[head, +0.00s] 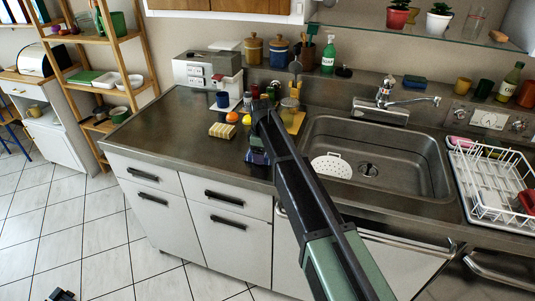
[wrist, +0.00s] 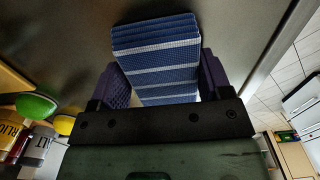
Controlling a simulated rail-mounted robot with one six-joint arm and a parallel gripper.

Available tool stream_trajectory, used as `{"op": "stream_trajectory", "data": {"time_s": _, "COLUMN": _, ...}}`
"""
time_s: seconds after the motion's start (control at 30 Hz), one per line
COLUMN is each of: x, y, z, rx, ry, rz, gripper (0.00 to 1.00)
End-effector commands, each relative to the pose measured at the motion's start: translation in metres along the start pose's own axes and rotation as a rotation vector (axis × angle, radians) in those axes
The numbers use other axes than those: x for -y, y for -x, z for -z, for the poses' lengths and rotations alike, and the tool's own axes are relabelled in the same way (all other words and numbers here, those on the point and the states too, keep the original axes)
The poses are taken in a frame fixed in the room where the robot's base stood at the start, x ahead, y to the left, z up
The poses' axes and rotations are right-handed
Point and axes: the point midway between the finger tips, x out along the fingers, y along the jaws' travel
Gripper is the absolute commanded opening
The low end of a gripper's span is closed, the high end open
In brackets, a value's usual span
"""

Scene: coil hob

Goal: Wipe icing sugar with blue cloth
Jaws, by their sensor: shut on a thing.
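The blue cloth (wrist: 155,62) is a folded pad with white stripes. In the wrist view it sits between the two purple fingers of my gripper (wrist: 163,78), which is shut on it. In the head view my gripper (head: 258,150) is over the front part of the steel counter, left of the sink, and my arm hides much of that area. Only a small bluish bit of the cloth (head: 258,158) shows there. I cannot tell whether the cloth touches the counter. I cannot make out any icing sugar in either view.
An orange (head: 232,117), a lemon (head: 246,119) and a ribbed yellowish block (head: 222,130) lie left of my gripper. The sink (head: 410,150) and a white dish rack (head: 492,180) are to the right. The left counter is clear.

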Motion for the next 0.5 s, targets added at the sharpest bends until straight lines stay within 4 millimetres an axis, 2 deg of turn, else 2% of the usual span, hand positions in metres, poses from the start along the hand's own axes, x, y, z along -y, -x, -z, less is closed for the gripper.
{"op": "stream_trajectory", "data": {"time_s": 0.1, "x": -0.001, "y": -0.002, "z": 0.013, "rx": -0.001, "ry": 0.001, "rz": 0.000, "gripper": 0.50}}
{"op": "stream_trajectory", "data": {"time_s": 0.37, "x": -0.002, "y": -0.001, "z": 0.021, "rx": -0.002, "ry": 0.001, "rz": 0.000, "gripper": 0.50}}
{"op": "stream_trajectory", "data": {"time_s": 0.5, "x": -0.003, "y": 0.000, "z": 0.036, "rx": -0.003, "ry": 0.003, "rz": 0.000, "gripper": 0.50}}
